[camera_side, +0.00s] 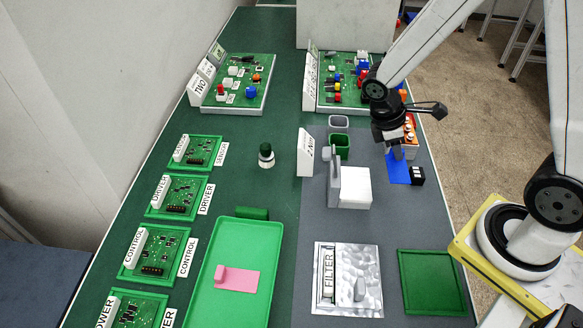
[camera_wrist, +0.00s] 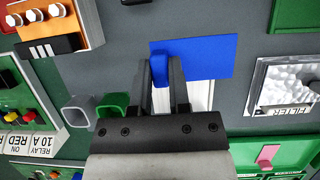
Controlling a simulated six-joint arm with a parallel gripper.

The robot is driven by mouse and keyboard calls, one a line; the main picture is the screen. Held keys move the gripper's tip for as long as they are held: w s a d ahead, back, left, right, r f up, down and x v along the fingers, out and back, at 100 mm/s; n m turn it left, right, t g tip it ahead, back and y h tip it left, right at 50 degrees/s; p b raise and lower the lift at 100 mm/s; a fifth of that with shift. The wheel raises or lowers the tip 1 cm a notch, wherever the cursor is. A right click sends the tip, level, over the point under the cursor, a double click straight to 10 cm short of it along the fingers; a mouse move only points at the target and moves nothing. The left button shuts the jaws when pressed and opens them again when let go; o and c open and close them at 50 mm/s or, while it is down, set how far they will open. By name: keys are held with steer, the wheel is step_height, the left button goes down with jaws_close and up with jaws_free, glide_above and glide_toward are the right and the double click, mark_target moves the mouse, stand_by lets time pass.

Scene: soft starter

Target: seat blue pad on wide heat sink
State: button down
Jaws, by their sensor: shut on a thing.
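The blue pad (camera_side: 398,172) is a flat blue sheet under my gripper (camera_side: 397,153) in the side view. In the wrist view the pad (camera_wrist: 210,58) has a raised blue tab, and my gripper (camera_wrist: 162,80) is shut on that tab. A white block with a grey upright side (camera_side: 355,188) stands left of and nearer than the pad; it may be the wide heat sink, but no name on it is readable. In the wrist view a white ribbed part (camera_wrist: 200,95) shows beside the right finger, partly hidden by the pad and gripper.
A black part (camera_side: 417,176) lies right of the pad. Grey and green bins (camera_side: 339,144) stand to the left. The FILTER plate (camera_side: 372,262), a green tray (camera_side: 430,283) and a pink pad (camera_side: 243,281) on a larger green tray (camera_side: 212,302) are nearer.

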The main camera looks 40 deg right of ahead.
glide_above(359, 172)
steer(key=w+a, duration=0.1)
steer(key=shift+r, duration=0.2)
steer(key=shift+f, duration=0.15)
steer(key=shift+f, duration=2.5)
steer(key=shift+f, duration=0.85)
steer(key=c, duration=0.5)
jaws_free()
steer(key=shift+r, duration=0.1)
